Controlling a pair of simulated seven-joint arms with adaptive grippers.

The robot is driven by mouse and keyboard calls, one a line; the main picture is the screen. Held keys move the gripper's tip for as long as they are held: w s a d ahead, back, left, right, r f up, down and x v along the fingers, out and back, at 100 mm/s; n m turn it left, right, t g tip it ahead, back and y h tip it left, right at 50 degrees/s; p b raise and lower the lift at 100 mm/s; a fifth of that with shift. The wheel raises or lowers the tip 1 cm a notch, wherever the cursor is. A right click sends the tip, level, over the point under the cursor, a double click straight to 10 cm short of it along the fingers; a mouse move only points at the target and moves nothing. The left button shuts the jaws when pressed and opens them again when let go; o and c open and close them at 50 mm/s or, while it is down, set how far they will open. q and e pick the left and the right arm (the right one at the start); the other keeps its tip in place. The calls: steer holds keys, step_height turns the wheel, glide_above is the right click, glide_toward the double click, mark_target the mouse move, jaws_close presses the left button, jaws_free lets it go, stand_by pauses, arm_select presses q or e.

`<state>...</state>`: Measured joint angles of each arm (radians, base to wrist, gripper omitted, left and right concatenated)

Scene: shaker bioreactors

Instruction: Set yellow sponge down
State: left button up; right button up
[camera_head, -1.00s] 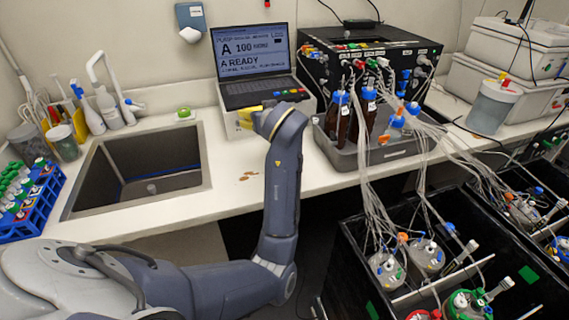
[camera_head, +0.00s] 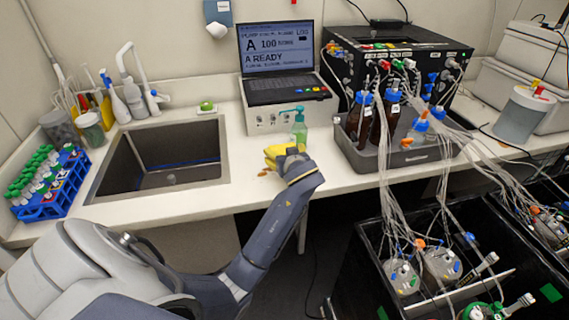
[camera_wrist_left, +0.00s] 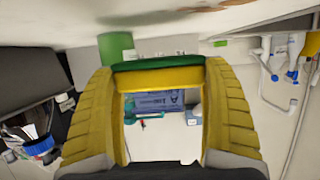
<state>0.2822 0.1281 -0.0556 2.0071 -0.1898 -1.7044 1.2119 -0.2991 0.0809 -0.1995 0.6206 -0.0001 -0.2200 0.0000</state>
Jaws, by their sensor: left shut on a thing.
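The yellow sponge (camera_head: 273,156) is in my left gripper (camera_head: 284,154), over the counter in front of the laptop. In the head view its outline blends with the gripper's yellow fingers. In the left wrist view the sponge (camera_wrist_left: 160,78), yellow with a green layer, spans between the two ribbed yellow fingers. My left gripper is shut on it. The counter surface (camera_head: 345,178) lies close by; I cannot tell whether the sponge touches it. My right gripper is not in view.
A green pump bottle (camera_head: 299,130) stands just behind the sponge. The laptop (camera_head: 280,62) is behind that. The sink (camera_head: 106,176) opens at left, and a grey tray (camera_head: 405,156) with brown bottles stands at right. The counter's front edge is near my arm.

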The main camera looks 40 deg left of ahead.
arm_select(q)
steer(key=shift+f, duration=2.15)
steer(key=shift+f, duration=0.1)
steer(key=o, duration=0.7)
steer(key=v, duration=1.1)
steer(key=shift+d+r, duration=0.1)
steer(key=shift+r, duration=0.1)
steer(key=shift+s+d+r, duration=0.2)
steer(key=shift+s+d, duration=0.05)
steer(key=c, duration=0.4)
